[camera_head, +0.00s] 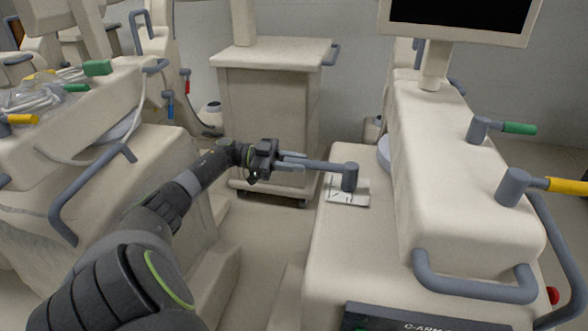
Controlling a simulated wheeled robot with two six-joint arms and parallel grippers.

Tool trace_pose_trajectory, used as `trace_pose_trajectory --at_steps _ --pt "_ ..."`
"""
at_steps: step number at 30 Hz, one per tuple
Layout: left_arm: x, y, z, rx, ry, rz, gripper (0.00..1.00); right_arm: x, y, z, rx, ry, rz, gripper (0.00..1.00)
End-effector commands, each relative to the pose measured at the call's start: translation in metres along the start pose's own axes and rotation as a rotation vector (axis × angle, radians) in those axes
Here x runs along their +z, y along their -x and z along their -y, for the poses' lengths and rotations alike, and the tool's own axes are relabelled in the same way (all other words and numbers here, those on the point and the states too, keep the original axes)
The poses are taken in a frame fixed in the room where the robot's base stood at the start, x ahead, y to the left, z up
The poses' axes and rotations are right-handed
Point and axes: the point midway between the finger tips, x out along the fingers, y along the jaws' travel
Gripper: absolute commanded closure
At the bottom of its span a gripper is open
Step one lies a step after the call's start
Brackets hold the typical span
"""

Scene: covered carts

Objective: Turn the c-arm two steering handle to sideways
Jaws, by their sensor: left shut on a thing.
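The cream C-arm cart (345,256) stands at the right, with a dark "C-ARM" label at its front whose number is cut off. Its steering handle is a grey lever (328,165) on a short upright grey post (350,177), on the cart's left part. The lever points left from the post, out past the cart's edge. My left gripper (296,159) comes in from the left and is shut on the lever's free end. My right gripper is not in view.
Green (519,128) and yellow (566,185) levers sit on the cart's raised right part, above a grey rail (474,290). Another covered cart (25,215) with cables stands left. A cream cabinet (272,115) stands behind. A printed card (347,193) lies by the post.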

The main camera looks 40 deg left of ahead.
Motion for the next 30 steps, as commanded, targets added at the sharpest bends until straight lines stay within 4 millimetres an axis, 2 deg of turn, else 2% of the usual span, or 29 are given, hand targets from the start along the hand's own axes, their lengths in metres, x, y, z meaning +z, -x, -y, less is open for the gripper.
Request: trace_pose_trajectory --at_steps 14,15,19,27,30 --pt "-0.0026 0.0002 0.0017 0.007 -0.003 0.000 1.00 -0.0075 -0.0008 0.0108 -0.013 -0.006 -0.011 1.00" --pt "-0.0027 0.0002 0.0017 0.007 -0.003 0.000 0.73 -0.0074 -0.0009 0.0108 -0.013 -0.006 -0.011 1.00" --pt "-0.0022 0.0002 0.0013 0.007 -0.002 0.000 0.56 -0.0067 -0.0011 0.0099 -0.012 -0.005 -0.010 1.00" --pt "-0.0010 0.0010 0.0007 0.007 0.000 0.000 0.56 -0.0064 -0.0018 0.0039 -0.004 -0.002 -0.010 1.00" --pt "0.0002 0.0077 0.0010 0.006 0.000 0.002 0.56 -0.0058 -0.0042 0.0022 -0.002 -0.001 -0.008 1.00"
